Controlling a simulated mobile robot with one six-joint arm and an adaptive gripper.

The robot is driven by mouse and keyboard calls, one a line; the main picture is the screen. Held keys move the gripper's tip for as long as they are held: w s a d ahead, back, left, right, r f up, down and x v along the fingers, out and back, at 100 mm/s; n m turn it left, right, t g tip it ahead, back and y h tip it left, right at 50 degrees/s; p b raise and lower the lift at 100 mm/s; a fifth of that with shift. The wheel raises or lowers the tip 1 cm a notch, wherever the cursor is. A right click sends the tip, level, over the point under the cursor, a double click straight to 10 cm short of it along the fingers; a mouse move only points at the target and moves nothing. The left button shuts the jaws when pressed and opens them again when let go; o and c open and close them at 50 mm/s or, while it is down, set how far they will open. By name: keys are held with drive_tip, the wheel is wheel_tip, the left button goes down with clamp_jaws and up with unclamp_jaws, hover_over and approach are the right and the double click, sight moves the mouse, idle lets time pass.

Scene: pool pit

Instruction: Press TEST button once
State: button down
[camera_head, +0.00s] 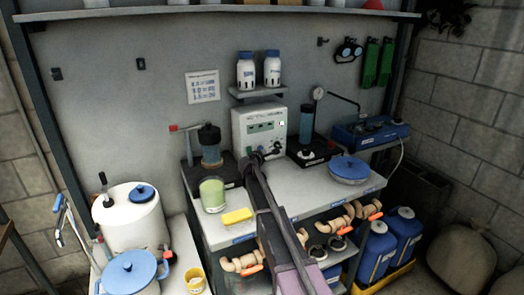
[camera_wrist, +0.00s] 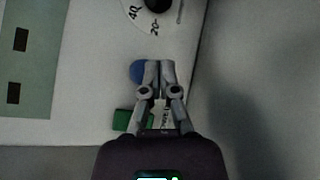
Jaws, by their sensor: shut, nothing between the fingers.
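A white control box (camera_head: 259,128) with a display stands at the back of the bench. In the wrist view its pale panel (camera_wrist: 95,75) fills the left and middle. A round blue button (camera_wrist: 137,71) is partly hidden behind my gripper (camera_wrist: 153,64), whose fingers are shut and empty. The fingertips overlap the blue button's right side; I cannot tell whether they touch it. A green button (camera_wrist: 122,120) is partly covered lower down. Lettering beside it is partly hidden, and I cannot read which button is TEST. In the head view my arm reaches the box's lower front.
A dial (camera_wrist: 157,8) with numbers sits above the fingertips. A grey-green display (camera_wrist: 25,55) is at left. On the bench are a green-filled beaker (camera_head: 212,195), a yellow sponge (camera_head: 237,217) and a blue-lidded dish (camera_head: 349,169). Two white bottles (camera_head: 258,70) stand on a shelf above the box.

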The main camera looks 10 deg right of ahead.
drive_tip(key=shift+w+a, duration=0.3)
drive_tip(key=shift+w, duration=0.55)
idle(1.6)
drive_tip(key=shift+s, duration=0.1)
drive_tip(key=shift+s+d, duration=0.3)
drive_tip(key=shift+s, duration=0.5)
drive_tip(key=shift+s, duration=0.1)
drive_tip(key=shift+s+d, duration=0.25)
drive_tip(key=shift+s, duration=0.5)
drive_tip(key=shift+s+d, duration=0.25)
drive_tip(key=shift+s, duration=0.55)
drive_tip(key=shift+s+d, duration=0.25)
drive_tip(key=shift+s, duration=0.5)
drive_tip(key=shift+f, duration=0.1)
